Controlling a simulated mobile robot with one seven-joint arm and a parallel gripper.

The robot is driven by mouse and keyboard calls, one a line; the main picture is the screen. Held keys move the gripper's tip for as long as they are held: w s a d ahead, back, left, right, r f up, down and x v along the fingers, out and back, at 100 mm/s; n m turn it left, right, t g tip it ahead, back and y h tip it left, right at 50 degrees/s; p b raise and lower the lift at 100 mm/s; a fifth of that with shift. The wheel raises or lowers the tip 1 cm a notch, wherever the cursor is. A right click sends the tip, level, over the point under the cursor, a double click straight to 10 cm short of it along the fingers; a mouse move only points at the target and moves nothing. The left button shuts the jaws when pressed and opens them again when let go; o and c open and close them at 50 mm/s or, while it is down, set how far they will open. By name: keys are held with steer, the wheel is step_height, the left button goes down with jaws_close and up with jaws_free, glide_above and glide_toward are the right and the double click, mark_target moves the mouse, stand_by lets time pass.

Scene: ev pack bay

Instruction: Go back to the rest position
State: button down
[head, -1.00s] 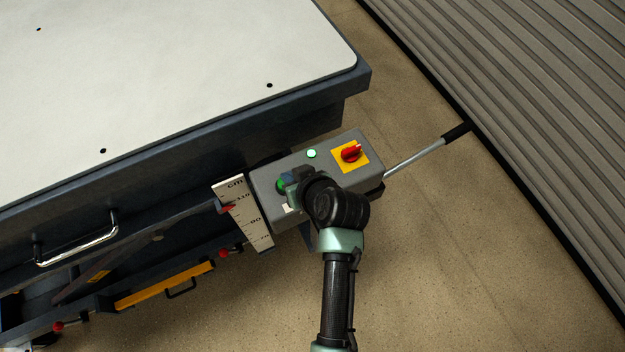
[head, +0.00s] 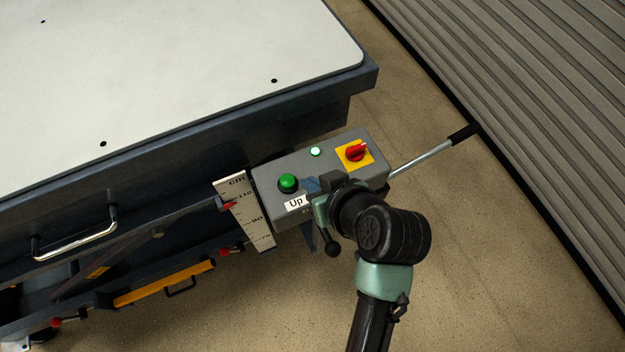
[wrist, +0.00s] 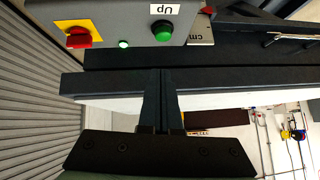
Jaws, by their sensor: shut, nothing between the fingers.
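My gripper (wrist: 161,72) is shut and empty in the wrist view, its two dark fingers together and pointing toward the lift table's edge below the control box. In the head view my arm's wrist hides most of it, in front of the lower right part of the grey control box (head: 330,160). The box carries a green button (head: 288,183) with an "Up" label (head: 296,202), a lit green lamp (head: 315,152) and a red rotary switch on a yellow plate (head: 355,152). The green button also shows uncovered in the wrist view (wrist: 162,30), apart from the fingers.
The lift table's white top (head: 180,70) fills the upper left. A height scale (head: 245,210) with a red pointer hangs beside the box. A lever with a black grip (head: 463,133) sticks out right, near the ribbed shutter (head: 540,90). Floor at lower right is clear.

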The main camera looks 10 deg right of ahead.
stand_by(0.7)
steer(key=w+r+t+h+b, duration=0.1)
steer(key=w+r+t, duration=0.2)
steer(key=r, duration=0.6)
steer(key=w+r+m+t+h+b, duration=0.1)
steer(key=w+r+t, duration=0.3)
steer(key=r, duration=0.6)
steer(key=w+r+t+h, duration=0.1)
steer(key=w+r+t, duration=0.2)
steer(key=r, duration=0.6)
steer(key=s+a+r+m+t+b, duration=0.1)
steer(key=s+r+t, duration=0.3)
steer(key=r, duration=0.8)
steer(key=s+a+r+m+t, duration=0.1)
steer(key=s+r+t, duration=0.4)
steer(key=r, duration=0.7)
steer(key=shift+s+a+r+h+b, duration=0.2)
steer(key=shift+s+a+h+b, duration=0.2)
steer(key=shift+s+a, duration=0.55)
steer(key=shift+s+d, duration=0.2)
steer(key=shift+d, duration=0.05)
